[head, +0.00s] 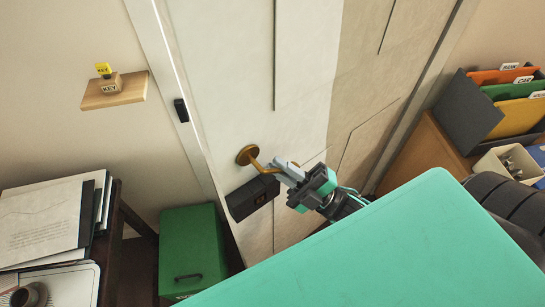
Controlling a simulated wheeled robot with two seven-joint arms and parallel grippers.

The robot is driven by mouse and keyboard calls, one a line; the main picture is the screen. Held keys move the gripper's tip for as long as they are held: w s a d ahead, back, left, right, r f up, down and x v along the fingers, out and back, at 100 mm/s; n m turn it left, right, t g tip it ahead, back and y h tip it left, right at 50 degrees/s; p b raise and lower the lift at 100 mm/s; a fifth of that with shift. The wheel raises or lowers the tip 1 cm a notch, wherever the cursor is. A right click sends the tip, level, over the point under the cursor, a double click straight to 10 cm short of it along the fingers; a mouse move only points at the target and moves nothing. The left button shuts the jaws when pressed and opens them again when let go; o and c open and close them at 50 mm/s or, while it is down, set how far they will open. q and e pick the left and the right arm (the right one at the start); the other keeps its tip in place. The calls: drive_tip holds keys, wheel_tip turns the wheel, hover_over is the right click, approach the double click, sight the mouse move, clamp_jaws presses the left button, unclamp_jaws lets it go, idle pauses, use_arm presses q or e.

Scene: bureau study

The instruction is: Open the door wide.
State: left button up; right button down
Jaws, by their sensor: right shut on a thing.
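The door (262,70) is a tall pale panel with thin grooves, standing in front of me; it looks at or close to its frame, and I cannot tell if it is slightly ajar. Its brass lever handle (246,155) sits at the left side, with a round rose. My right gripper (284,170) comes in from the lower right and is shut on the handle's free end, hiding that end. My left gripper is not in view.
Left of the door are a small wooden shelf (116,93) with key-labelled blocks, a green cabinet (188,250) on the floor and a desk with papers (52,220). On the right, a wooden unit (421,155) carries a dark file holder (468,113) with coloured folders.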

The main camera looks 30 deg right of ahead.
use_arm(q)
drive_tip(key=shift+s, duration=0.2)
use_arm(e)
drive_tip(key=shift+f, duration=0.2)
